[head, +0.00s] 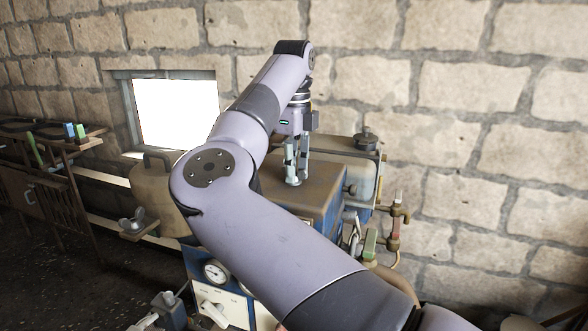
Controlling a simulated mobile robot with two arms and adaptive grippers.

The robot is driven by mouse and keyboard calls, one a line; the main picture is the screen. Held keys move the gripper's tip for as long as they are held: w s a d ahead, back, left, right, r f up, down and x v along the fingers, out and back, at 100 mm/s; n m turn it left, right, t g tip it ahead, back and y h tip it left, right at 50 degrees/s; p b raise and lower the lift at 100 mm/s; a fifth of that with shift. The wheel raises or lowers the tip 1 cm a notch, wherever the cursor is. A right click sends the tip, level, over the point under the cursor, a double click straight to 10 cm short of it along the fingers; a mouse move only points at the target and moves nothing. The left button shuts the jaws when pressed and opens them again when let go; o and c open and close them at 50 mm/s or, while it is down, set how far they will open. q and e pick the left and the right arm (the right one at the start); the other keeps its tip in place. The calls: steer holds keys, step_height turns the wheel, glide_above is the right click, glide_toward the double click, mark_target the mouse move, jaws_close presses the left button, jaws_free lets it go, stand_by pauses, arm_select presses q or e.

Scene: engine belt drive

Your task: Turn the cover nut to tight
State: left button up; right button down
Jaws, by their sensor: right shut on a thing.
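My right gripper (294,182) points down at the brown top of the blue engine housing (318,190). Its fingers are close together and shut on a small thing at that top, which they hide. A grey wing nut (132,220), which looks like a cover nut, stands on a flat tab at the left of the tan rounded cover (152,188). My right gripper is well to the right of this wing nut and apart from it. My right arm hides much of the engine's front. I cannot make out my left gripper.
A dark round knob (365,136) tops the unit behind. A brass valve and pipe (397,220) stand at the right. A gauge (215,272) is on the front panel. A wooden bench (45,150) stands at the left, with open floor before it.

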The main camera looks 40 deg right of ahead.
steer(key=m, duration=0.8)
steer(key=shift+r+m, duration=0.1)
steer(key=shift+m, duration=0.3)
steer(key=m, duration=0.4)
steer(key=shift+m+p, duration=0.45)
steer(key=shift+m, duration=1.65)
steer(key=c, duration=1.5)
jaws_free()
steer(key=shift+o, duration=0.2)
